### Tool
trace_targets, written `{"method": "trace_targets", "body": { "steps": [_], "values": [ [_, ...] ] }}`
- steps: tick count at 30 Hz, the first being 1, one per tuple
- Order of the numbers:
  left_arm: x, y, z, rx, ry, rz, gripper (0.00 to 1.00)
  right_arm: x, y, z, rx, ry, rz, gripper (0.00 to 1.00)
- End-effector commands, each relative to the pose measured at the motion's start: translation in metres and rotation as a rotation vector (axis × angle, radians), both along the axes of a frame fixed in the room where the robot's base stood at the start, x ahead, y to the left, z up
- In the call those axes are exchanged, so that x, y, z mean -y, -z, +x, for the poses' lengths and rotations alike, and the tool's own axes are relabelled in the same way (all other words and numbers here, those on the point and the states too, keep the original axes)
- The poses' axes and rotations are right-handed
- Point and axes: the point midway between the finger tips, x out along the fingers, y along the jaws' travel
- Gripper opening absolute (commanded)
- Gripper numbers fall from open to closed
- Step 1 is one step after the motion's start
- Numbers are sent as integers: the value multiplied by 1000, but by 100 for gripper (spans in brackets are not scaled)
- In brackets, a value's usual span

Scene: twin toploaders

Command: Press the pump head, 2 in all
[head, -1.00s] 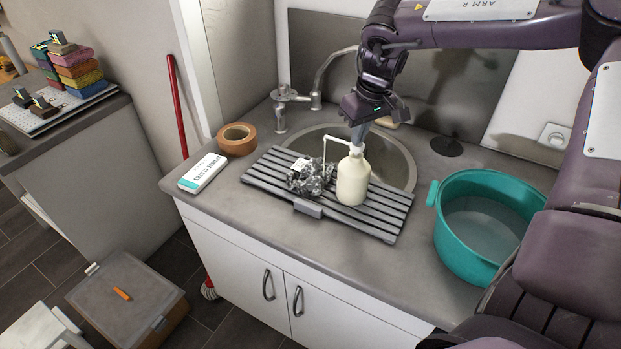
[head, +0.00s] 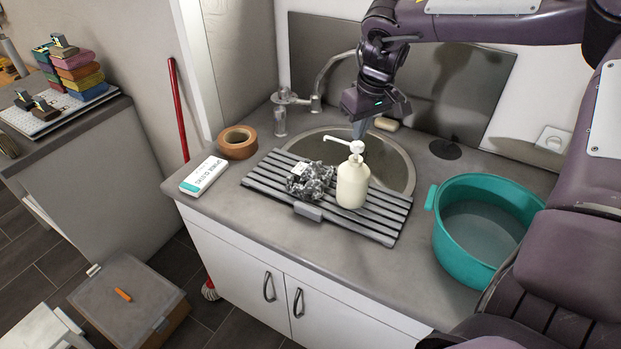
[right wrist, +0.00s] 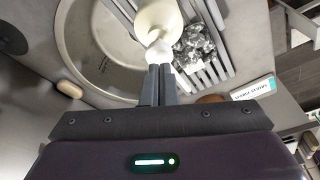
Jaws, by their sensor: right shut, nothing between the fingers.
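A cream bottle (head: 352,185) with a white pump head (head: 356,147) stands upright on the grey ribbed drainer beside the sink. Its spout points left in the head view. My right gripper (head: 359,132) is shut and empty, fingers pointing down just above and behind the pump head. In the right wrist view, the shut fingertips (right wrist: 158,68) overlap the edge of the pump head (right wrist: 160,52), with the bottle (right wrist: 158,18) beyond. Whether they touch it I cannot tell. My left gripper is not in view.
A crumpled grey wad (head: 310,180) lies on the drainer (head: 385,219) close left of the bottle. A tap (head: 322,85) rises behind the sink. A teal basin (head: 447,240) stands right.

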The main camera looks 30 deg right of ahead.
Motion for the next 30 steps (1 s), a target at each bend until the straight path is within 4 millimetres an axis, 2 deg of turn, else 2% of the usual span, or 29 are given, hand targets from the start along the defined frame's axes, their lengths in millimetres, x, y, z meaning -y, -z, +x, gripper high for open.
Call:
{"method": "trace_targets", "body": {
  "steps": [14,30],
  "values": [
    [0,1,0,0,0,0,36,0,1,0,1,0,0,0],
    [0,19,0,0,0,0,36,0,20,0,1,0,0,0]
  ]
}}
